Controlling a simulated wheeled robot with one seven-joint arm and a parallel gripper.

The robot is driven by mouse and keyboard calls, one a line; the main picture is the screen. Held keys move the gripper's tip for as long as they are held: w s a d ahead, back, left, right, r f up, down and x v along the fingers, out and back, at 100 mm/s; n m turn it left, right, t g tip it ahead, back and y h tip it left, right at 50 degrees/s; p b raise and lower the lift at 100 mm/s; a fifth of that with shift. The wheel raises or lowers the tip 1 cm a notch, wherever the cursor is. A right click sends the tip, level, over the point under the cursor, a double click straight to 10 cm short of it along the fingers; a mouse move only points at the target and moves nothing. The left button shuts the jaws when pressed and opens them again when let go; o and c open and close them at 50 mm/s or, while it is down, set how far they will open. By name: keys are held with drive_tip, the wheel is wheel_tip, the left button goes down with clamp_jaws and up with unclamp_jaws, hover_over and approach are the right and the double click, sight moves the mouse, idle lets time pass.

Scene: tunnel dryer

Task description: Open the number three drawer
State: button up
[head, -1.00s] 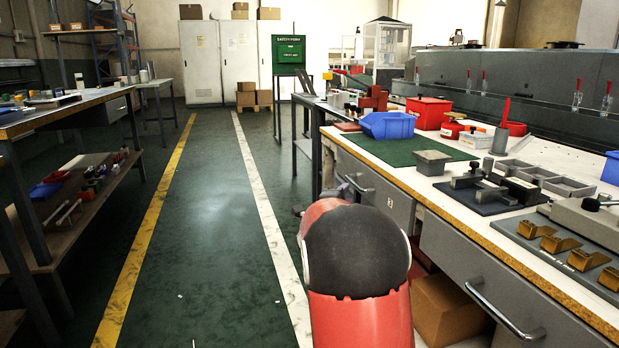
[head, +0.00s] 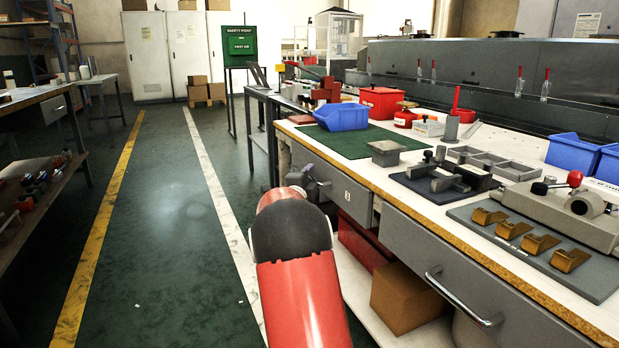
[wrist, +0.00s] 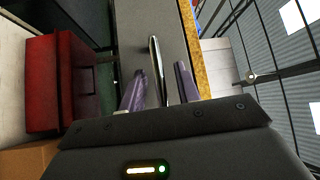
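The grey drawer marked 3 (head: 346,196) is in the right-hand bench, at its far end in the head view, and looks shut. Its front also fills the middle of the wrist view (wrist: 130,22). There its silver bar handle (wrist: 155,65) stands between the two purple fingers of my gripper (wrist: 160,69). The fingers are apart, one on each side of the handle, with a gap visible at least on the right. In the head view my arm hides the handle and most of my gripper (head: 306,180).
A nearer drawer with a silver handle (head: 460,302) is in the same bench. A red box (head: 364,240) and a cardboard box (head: 405,298) stand below. Blue bins (head: 341,117), brass pieces (head: 540,243) and tools cover the bench top. The green aisle floor (head: 165,215) at left is clear.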

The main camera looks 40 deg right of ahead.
clamp_jaws()
drive_tip(key=shift+a, duration=0.1)
drive_tip(key=w+a+b, duration=0.1)
drive_tip(key=w+a, duration=0.1)
drive_tip(key=a, duration=0.9)
drive_tip(key=w+a+b, duration=0.1)
drive_tip(key=w+a, duration=0.2)
drive_tip(key=a, duration=0.9)
drive_tip(key=shift+w+a, duration=0.3)
drive_tip(key=shift+w, duration=0.05)
drive_tip(key=shift+f, duration=0.1)
unclamp_jaws()
